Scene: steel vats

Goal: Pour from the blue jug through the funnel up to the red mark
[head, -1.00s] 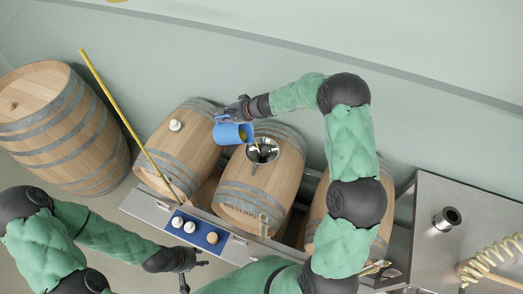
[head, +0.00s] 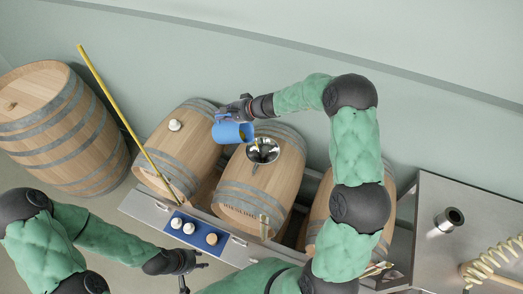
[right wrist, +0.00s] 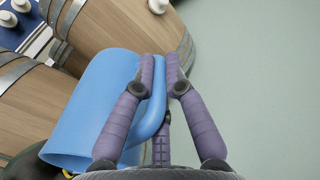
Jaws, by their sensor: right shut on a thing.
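The blue jug (head: 229,133) is tilted beside and above the steel funnel (head: 263,150), its mouth toward it. Some yellowish liquid shows at the jug's mouth; no stream is clear. My right gripper (head: 243,108) is shut on the jug's handle; in the right wrist view, its purple fingers (right wrist: 160,75) close around the handle of the blue jug (right wrist: 105,100). The funnel stands in the top of the middle barrel (head: 258,190). A small upright gauge (head: 264,226) is at that barrel's front; I cannot make out the red mark. My left gripper (head: 194,277) is open and empty at lower left.
A left barrel (head: 180,150) carries a white bung (head: 175,125); a yellow stick (head: 120,110) leans across it. A blue mat (head: 197,232) holds several small bungs in front. A right barrel (head: 313,215) is partly behind my right arm. A steel table (head: 460,200) stands at right.

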